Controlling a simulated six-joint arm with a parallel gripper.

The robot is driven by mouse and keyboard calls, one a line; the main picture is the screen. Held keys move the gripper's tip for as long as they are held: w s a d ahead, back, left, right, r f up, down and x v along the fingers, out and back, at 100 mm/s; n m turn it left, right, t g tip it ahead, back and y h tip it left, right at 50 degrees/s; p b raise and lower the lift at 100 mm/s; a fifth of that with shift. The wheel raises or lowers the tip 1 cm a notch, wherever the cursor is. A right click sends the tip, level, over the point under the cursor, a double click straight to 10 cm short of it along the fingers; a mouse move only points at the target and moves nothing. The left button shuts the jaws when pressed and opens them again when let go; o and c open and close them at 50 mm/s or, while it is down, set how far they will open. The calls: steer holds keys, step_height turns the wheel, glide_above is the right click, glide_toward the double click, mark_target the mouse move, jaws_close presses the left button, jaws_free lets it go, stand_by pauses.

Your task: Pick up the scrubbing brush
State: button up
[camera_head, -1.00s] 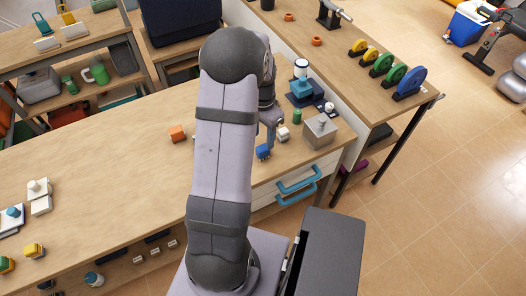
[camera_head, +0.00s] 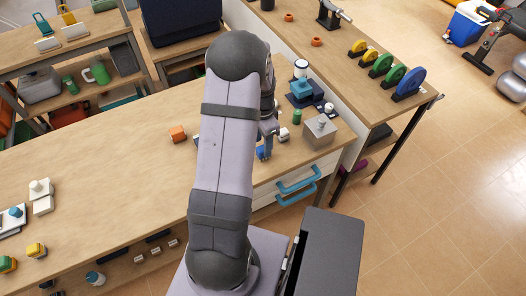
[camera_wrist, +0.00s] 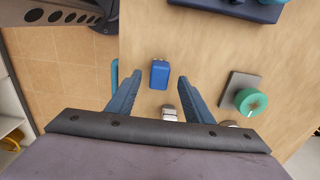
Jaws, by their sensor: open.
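A small blue block-like thing (camera_wrist: 160,74), which looks most like the scrubbing brush, lies on the wooden worktop (camera_wrist: 205,50). Its bristles cannot be made out. In the wrist view it is beyond the tips of my gripper (camera_wrist: 158,80), roughly midway between the two fingers and not touching them. My gripper is open and empty. In the head view the blue thing (camera_head: 261,154) sits near the worktop's front edge, partly hidden by my gripper (camera_head: 267,138) above it.
A small white-grey thing (camera_wrist: 169,113) lies close by the blue one. A grey plate with a green knob (camera_wrist: 250,101) is to the right in the wrist view. A grey box with a knob (camera_head: 319,131) and an orange block (camera_head: 178,133) stand on the worktop. Blue drawer handles (camera_head: 297,180) stick out in front.

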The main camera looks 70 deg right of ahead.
steer(key=shift+s+f+p, duration=0.1)
steer(key=shift+f+p, duration=0.65)
steer(key=shift+f, duration=1.5)
steer(key=shift+c, duration=0.6)
steer(key=c, duration=1)
